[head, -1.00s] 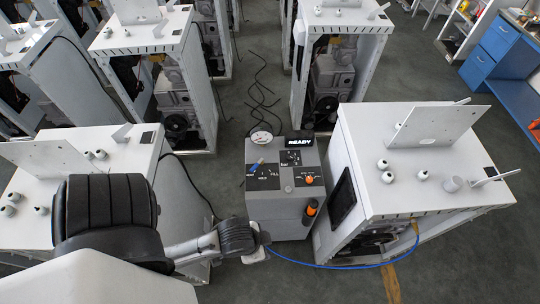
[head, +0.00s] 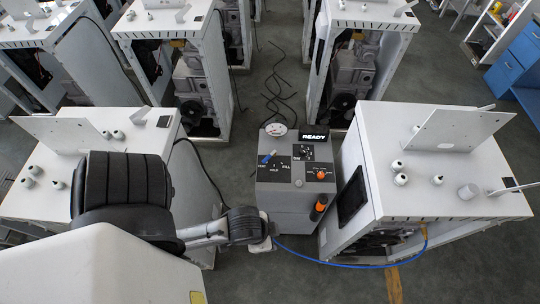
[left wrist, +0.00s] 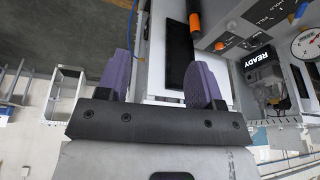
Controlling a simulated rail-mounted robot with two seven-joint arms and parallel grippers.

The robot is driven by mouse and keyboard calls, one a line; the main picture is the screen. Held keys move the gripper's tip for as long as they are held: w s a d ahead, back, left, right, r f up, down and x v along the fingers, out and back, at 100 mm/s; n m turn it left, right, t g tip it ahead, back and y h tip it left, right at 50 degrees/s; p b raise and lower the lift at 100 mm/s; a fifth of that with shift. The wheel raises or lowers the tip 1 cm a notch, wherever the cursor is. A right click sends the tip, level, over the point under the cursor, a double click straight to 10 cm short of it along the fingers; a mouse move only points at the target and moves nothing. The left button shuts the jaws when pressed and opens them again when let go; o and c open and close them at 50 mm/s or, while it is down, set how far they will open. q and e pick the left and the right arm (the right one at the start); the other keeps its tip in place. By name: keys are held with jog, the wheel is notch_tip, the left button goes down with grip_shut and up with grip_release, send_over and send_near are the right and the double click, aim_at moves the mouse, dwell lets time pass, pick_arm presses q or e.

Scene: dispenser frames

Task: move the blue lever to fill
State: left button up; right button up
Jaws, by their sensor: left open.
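The blue lever (head: 266,158) sits on the upper left of the grey dispenser console (head: 268,200), on a black plate. It lies tilted, with labels below it; FILL (head: 289,167) is to its right. My left gripper (left wrist: 161,62) is open and empty, its two purple fingers spread. In the head view, my left wrist is low beside the console's left front, apart from the lever; the fingers are hard to make out there.
The console has a READY display (head: 314,135), a round gauge (head: 275,129), an orange knob (head: 321,174) and an orange-and-black handle (head: 319,208). White cabinets (head: 440,220) flank it closely on both sides. A blue hose (head: 330,264) runs along the floor.

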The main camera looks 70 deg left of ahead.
pick_arm(q)
jog(key=shift+f, duration=0.2)
jog(key=shift+c, duration=0.7)
jog(key=shift+g, duration=0.9)
jog(key=a+f+b, duration=0.1)
jog(key=a+f, duration=0.1)
jog(key=f, duration=0.1)
jog(key=w+a+f+b, duration=0.1)
jog(key=a+f+b, duration=0.1)
jog(key=a+f, duration=0.1)
jog(key=a+f+b, duration=0.2)
jog(key=f, duration=0.3)
jog(key=shift+w+a+f, duration=0.15)
jog(key=shift+w+a, duration=0.05)
jog(key=shift+w, duration=0.2)
jog(key=shift+c, duration=0.5)
jog(key=n+g+b, duration=0.2)
jog(key=n+b, duration=0.6)
jog(key=b, duration=0.2)
send_near(265, 160)
notch_tip(265, 160, down, 9)
jog(key=shift+s+r+b, duration=0.15)
jog(key=shift+r+b, duration=0.05)
jog(key=shift+b, duration=0.6)
grip_shut()
